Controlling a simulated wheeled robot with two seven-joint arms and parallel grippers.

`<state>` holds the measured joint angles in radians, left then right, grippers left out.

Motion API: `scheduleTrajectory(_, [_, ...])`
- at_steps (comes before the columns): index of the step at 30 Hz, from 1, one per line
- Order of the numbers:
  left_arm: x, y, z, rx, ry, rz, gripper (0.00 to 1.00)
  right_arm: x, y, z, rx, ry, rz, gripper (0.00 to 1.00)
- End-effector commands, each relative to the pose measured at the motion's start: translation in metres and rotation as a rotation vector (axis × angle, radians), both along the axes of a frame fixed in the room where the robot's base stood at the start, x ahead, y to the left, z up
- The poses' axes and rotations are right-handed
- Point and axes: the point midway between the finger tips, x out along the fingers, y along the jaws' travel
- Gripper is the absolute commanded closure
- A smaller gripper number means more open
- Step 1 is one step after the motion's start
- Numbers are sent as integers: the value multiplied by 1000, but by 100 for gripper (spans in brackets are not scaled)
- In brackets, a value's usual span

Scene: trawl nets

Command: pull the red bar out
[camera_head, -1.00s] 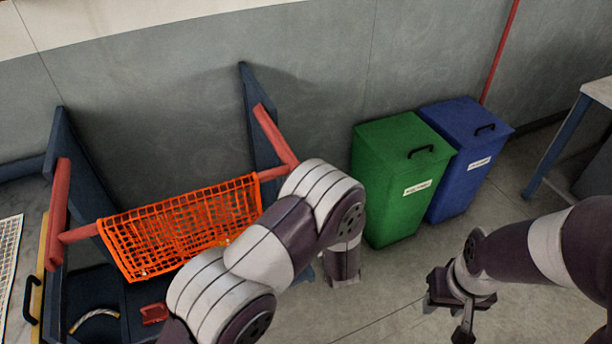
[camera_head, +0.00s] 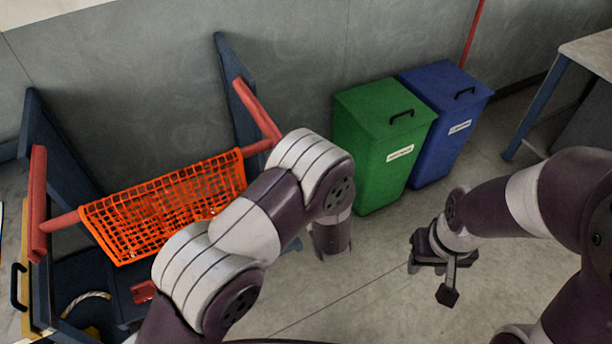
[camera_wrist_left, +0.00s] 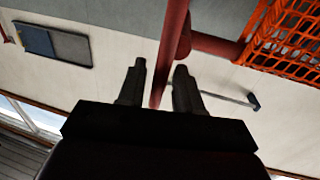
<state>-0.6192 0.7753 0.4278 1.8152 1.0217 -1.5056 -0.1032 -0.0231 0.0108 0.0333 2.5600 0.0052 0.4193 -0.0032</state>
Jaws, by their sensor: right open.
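A red bar (camera_head: 62,222) runs through a draped orange net (camera_head: 165,205); its right end meets a slanted red bar (camera_head: 258,108), its left end an upright red bar (camera_head: 37,200). In the left wrist view, a red bar (camera_wrist_left: 175,35) passes between or just beyond the fingers of my left gripper (camera_wrist_left: 159,68). The fingers stand apart, with a gap beside the bar. My own arm hides this gripper in the head view. My right gripper (camera_head: 432,278) is open and empty, low above the floor at the right.
Dark blue side panels (camera_head: 238,95) flank the net. A green bin (camera_head: 375,150) and a blue bin (camera_head: 447,125) stand against the wall. A table (camera_head: 590,52) is at the far right. The floor before the bins is clear.

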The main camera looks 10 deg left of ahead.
Motion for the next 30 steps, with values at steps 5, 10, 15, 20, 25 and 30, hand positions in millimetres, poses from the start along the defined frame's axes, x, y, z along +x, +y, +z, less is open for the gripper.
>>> scheduleTrajectory(5, [-29,-14,-4,0,1,-6,65,0,0,-11,0,0,0,57])
scheduleTrajectory(10, [-69,-30,-4,0,0,-7,65,0,0,-21,0,0,0,57])
scheduleTrajectory(15, [-101,-44,-3,0,1,-6,65,0,0,-27,0,0,0,57])
scheduleTrajectory(20, [-112,-47,-1,0,1,-2,65,0,0,-28,0,0,0,57])
scheduleTrajectory(25, [-112,-47,-1,1,1,-1,65,0,0,-27,0,0,0,57])
scheduleTrajectory(30, [-112,-47,-1,1,1,-1,65,0,0,-27,0,0,0,57])
